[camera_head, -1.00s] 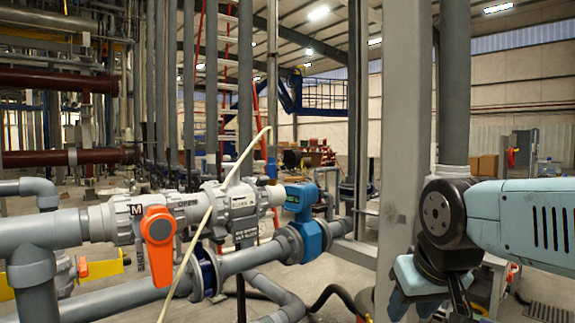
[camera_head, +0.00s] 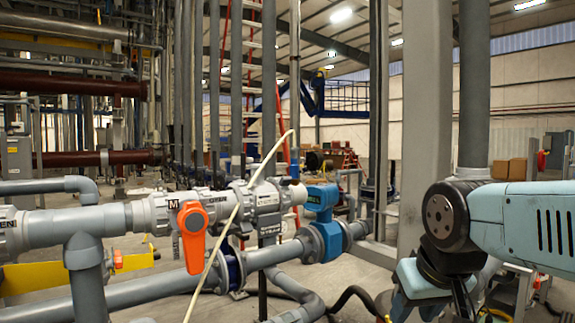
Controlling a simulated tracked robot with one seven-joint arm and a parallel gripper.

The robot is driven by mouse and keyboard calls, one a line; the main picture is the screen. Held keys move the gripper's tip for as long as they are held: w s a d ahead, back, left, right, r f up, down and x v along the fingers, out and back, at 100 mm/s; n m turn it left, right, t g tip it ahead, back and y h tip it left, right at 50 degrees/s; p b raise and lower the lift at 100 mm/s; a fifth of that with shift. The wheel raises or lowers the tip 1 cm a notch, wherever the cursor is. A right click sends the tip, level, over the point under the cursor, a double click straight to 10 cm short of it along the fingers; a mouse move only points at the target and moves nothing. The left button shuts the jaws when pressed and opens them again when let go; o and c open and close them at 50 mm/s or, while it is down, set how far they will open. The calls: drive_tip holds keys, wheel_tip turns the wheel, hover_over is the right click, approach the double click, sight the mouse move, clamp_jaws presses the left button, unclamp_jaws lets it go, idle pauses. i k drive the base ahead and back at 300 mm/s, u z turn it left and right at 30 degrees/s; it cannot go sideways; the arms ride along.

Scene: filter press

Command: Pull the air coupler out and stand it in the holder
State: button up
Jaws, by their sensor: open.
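A thin cream hose (camera_head: 240,207) runs slantwise in front of the grey valves, from an upper end near the middle of the picture down to the bottom edge. I cannot make out the air coupler or its holder. My arm (camera_head: 525,218) comes in from the right edge to a black joint (camera_head: 447,215). A pale blue part of it hangs below, cut by the bottom edge. My gripper's jaws do not show.
An orange valve handle (camera_head: 193,236) hangs on the grey pipe line. A blue-green valve body (camera_head: 322,199) sits right of it. A grey post (camera_head: 425,120) stands just behind my arm. A yellow bar (camera_head: 75,273) lies low at left.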

sight(293, 168)
drive_tip(key=i, duration=0.9)
drive_tip(key=z, duration=0.05)
